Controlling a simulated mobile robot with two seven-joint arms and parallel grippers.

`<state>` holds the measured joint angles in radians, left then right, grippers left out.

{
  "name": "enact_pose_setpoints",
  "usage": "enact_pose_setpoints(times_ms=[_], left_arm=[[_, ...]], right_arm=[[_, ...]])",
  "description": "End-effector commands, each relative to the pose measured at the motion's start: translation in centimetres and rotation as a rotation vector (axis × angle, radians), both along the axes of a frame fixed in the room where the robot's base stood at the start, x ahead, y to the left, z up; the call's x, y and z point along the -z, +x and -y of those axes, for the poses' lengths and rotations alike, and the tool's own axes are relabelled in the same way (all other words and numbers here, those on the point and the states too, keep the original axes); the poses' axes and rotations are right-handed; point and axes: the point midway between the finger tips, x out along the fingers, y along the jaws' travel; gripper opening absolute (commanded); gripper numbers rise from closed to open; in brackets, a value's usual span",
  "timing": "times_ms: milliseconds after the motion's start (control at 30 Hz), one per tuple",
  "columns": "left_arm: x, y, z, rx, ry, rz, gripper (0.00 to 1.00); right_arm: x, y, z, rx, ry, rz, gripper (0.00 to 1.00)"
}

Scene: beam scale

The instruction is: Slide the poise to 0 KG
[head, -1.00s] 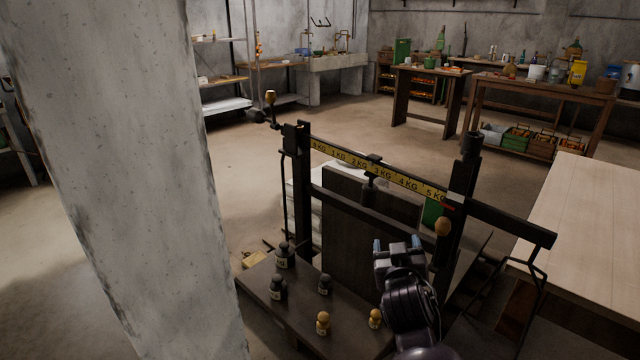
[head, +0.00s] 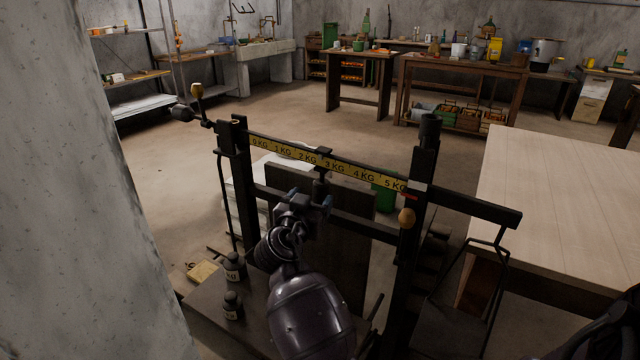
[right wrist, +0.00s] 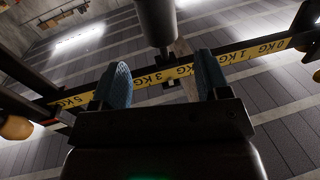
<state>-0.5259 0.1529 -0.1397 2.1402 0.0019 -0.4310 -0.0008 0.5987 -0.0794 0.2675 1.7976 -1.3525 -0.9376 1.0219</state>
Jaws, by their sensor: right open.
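The scale's beam carries a yellow strip (head: 281,151) marked 0 KG at the left to 5 KG at the right. The black poise (head: 323,160) sits on it between the 2 KG and 3 KG marks, with its dark lower part hanging down. My right gripper (head: 310,198) is open just below the beam, its blue fingertips close to the hanging part. In the right wrist view, the open fingers (right wrist: 161,62) point at the strip (right wrist: 140,80) near 3 KG, and the dark cylinder of the poise (right wrist: 155,20) shows between and beyond them. I cannot tell whether they touch. My left gripper is not in view.
Black uprights (head: 427,160) flank the beam. Small dark weights (head: 232,305) stand on the scale's base at the left. A grey pillar (head: 70,200) fills the left side, and a pale wooden table (head: 560,190) stands at the right.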

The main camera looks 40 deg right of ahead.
Motion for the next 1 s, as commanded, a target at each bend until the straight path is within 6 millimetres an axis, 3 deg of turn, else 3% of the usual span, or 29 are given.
enact_pose_setpoints(times_ms=[200,433,900,1000], left_arm=[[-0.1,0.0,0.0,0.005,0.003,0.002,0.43],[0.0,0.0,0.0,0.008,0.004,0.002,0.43],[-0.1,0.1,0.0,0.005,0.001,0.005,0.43],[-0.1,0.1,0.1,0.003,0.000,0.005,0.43]], right_arm=[[-0.1,2.2,3.3,0.000,-0.001,0.000,0.69],[0.0,3.8,5.6,-0.001,-0.001,0.000,0.69],[0.0,4.4,6.5,-0.001,-0.001,-0.001,0.69],[0.0,4.4,6.5,-0.002,-0.001,-0.001,0.54]])
